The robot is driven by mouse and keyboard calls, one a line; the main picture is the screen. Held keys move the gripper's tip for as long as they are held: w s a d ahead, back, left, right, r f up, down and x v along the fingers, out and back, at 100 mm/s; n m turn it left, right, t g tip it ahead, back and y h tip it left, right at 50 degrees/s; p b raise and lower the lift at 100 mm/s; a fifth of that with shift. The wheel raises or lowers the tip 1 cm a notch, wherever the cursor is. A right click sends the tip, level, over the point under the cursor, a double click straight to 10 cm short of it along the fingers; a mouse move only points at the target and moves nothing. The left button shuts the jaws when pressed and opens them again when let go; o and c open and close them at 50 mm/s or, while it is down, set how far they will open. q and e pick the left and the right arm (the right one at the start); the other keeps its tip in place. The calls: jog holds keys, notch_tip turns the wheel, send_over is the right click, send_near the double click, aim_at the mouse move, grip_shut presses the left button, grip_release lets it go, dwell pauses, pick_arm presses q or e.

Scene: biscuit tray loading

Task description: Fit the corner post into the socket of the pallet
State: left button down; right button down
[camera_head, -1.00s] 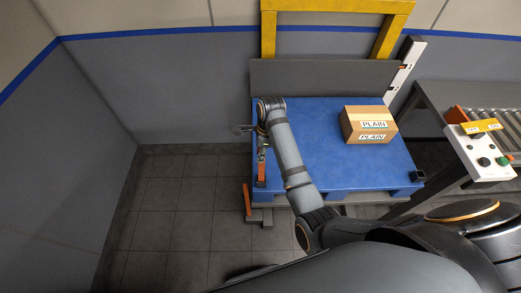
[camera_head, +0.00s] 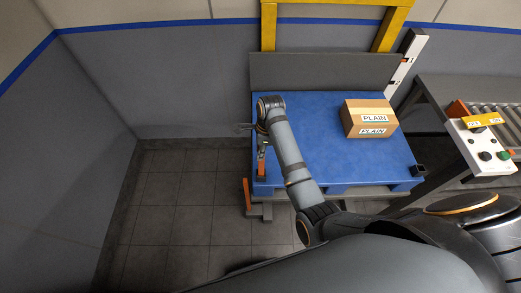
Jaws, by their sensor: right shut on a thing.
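The blue pallet (camera_head: 335,160) lies on a low stand, with its front edge toward me. My right arm reaches over its left part, and my right gripper (camera_head: 262,137) is at the pallet's left side, pointing down. It is shut on the orange corner post (camera_head: 262,160), which stands roughly upright near the pallet's front left corner. The post's lower end is close to that corner; I cannot tell whether it is in a socket or above it. A small black fitting (camera_head: 417,170) sits at the front right corner. My left gripper is not in view.
A cardboard box (camera_head: 368,119) marked PLAIN stands on the pallet's right part. A grey board (camera_head: 325,71) and yellow frame (camera_head: 268,25) stand behind. A control box (camera_head: 484,150) and roller conveyor (camera_head: 495,108) are at the right. The floor at the left is clear.

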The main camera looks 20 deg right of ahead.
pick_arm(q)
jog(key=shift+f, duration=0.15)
pick_arm(e)
jog(key=shift+f, duration=0.7)
jog(key=c, duration=1.1)
grip_release()
jog(key=shift+o, duration=0.2)
jog(key=shift+r, duration=0.15)
jog(key=shift+c, duration=0.4)
